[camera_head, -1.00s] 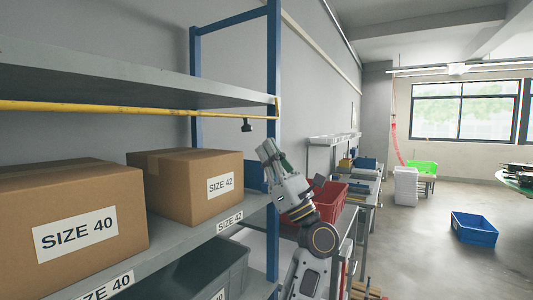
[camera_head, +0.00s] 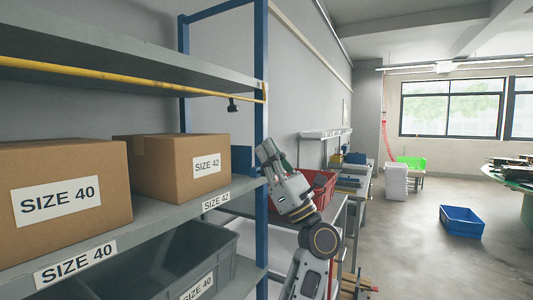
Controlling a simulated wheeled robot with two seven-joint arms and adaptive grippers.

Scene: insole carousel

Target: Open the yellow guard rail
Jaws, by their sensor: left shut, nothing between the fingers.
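The yellow guard rail (camera_head: 130,77) is a thin bar running along the front of the shelf rack, just under the upper shelf's edge. Its right end meets the blue front post. A small black handle-like piece (camera_head: 232,104) hangs from it near that end. My left arm, white and grey, rises at lower centre. My left gripper (camera_head: 267,149) is at its upper end, beside the blue post and below and right of the black piece. It is apart from the rail, shut and empty; its fingertips are hard to make out. My right gripper is not in view.
Cardboard boxes marked SIZE 40 (camera_head: 110,180) and SIZE 42 (camera_head: 165,165) stand on the shelf below the rail. The blue post (camera_head: 261,60) stands close to my arm. A red crate (camera_head: 320,190) is behind the arm. Open floor with a blue bin (camera_head: 462,221) lies right.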

